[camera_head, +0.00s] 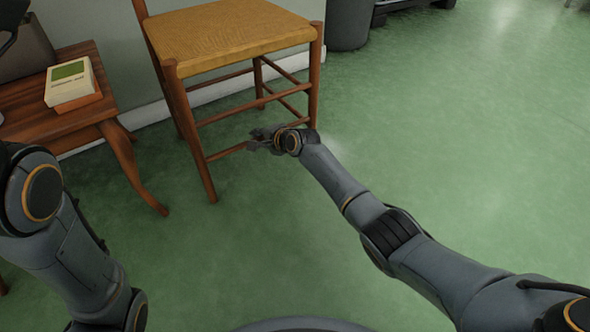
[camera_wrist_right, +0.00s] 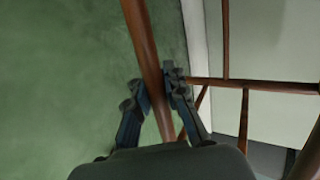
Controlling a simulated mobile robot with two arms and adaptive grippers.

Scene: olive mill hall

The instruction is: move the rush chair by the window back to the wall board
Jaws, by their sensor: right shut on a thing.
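The rush chair (camera_head: 232,32) has a woven tan seat and brown wooden legs and rungs. It stands upright near the pale wall in the head view. The white board (camera_head: 148,113) runs along the foot of the wall behind it. My right gripper (camera_head: 260,139) is at the chair's low front rung, between the two front legs. In the right wrist view its fingers (camera_wrist_right: 158,102) close around a brown wooden bar (camera_wrist_right: 143,45) of the chair. My left arm shows at the left, but its gripper is outside the picture.
The green floor (camera_head: 470,130) to the right is clear.

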